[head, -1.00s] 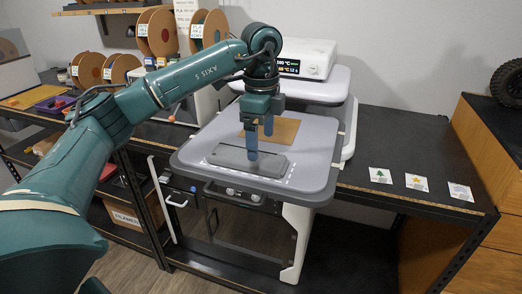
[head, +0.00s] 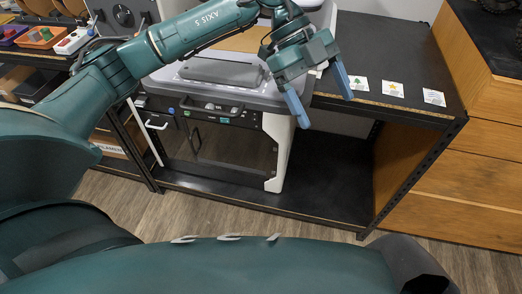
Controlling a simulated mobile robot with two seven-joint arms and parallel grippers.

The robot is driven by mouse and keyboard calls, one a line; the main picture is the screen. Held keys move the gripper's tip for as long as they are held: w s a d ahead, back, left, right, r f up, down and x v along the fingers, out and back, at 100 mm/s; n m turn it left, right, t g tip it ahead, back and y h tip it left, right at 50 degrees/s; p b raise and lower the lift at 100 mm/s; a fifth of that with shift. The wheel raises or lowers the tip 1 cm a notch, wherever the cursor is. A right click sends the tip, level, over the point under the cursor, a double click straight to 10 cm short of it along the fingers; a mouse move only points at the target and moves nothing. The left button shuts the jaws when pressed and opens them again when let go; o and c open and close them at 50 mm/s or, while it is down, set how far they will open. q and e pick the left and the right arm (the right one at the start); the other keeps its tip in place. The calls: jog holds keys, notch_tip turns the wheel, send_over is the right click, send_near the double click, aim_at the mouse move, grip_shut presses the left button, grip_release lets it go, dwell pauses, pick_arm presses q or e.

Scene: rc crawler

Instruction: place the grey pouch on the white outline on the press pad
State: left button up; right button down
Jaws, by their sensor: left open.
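The grey pouch (head: 222,73) lies flat on the light grey press pad (head: 163,82), near the pad's front edge. At this angle I cannot clearly make out the white outline around the pouch, so I cannot tell how well the two line up. My left gripper (head: 325,108) is open and empty. My right gripper is not in view.
A tan sheet (head: 243,40) lies on the pad behind the pouch. Cards with a tree (head: 358,83), a star (head: 394,89) and text (head: 433,97) lie on the black bench (head: 400,55) at right. A wooden drawer unit (head: 490,100) stands at far right.

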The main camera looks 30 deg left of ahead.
pick_arm(q)
jog(key=s+d+r+m+h, duration=0.25)
jog(key=s+d+h, duration=0.45)
jog(key=d+h, duration=0.5)
jog(key=w+a+f+n+t+y, duration=0.2)
jog(key=a+f+n+t+y, duration=0.3)
jog(key=f+n+t, duration=0.45)
jog(key=w+a+f+n+t+y, duration=0.2)
jog(key=a+f+n+t+y, duration=0.35)
jog(key=n+t, duration=0.55)
jog(key=s+a+f+n+g+y, duration=0.1)
jog(key=s+a+f+g+y, duration=0.2)
jog(key=s+f, duration=0.3)
jog(key=s+a+f+n+g+y, duration=0.2)
jog(key=s+f+g+y, duration=0.1)
jog(key=f, duration=0.8)
jog(key=s+g, duration=0.1)
jog(key=s, duration=0.1)
jog(key=shift+s+a, duration=0.4)
jog(key=shift+a+r, duration=0.1)
